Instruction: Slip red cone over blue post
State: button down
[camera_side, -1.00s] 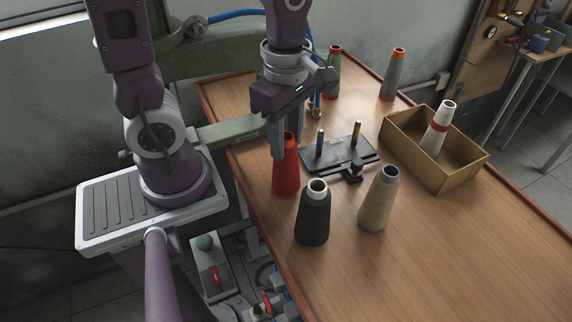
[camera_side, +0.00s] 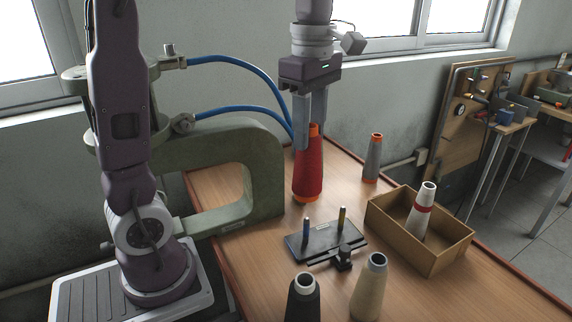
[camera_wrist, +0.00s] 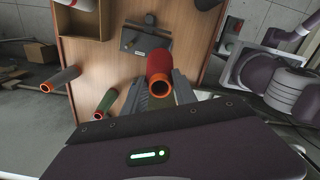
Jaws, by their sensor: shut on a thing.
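The red cone (camera_side: 308,172) has an orange top and is upright in my gripper (camera_side: 310,137), which is shut on its upper part. It appears raised above the table, behind the post plate (camera_side: 322,246). The blue post (camera_side: 306,230) stands at the plate's left, and a yellow-topped post (camera_side: 342,218) stands at its right. Both posts are bare. In the wrist view the red cone (camera_wrist: 158,65) sits between my fingers, and the plate (camera_wrist: 147,40) lies beyond it, partly hidden by the cone.
A cardboard box (camera_side: 440,255) at right holds a white cone with a red band (camera_side: 420,212). A grey cone (camera_side: 373,160) stands behind; a black cone (camera_side: 303,298) and a beige cone (camera_side: 369,288) stand in front. A green cone (camera_wrist: 105,103) shows in the wrist view.

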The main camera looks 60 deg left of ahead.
jog(key=shift+w+a+r, duration=0.2)
jog(key=shift+w+a, duration=0.1)
jog(key=shift+w, duration=0.05)
jog(key=shift+f, duration=7)
jog(key=c, duration=0.9)
grip_release()
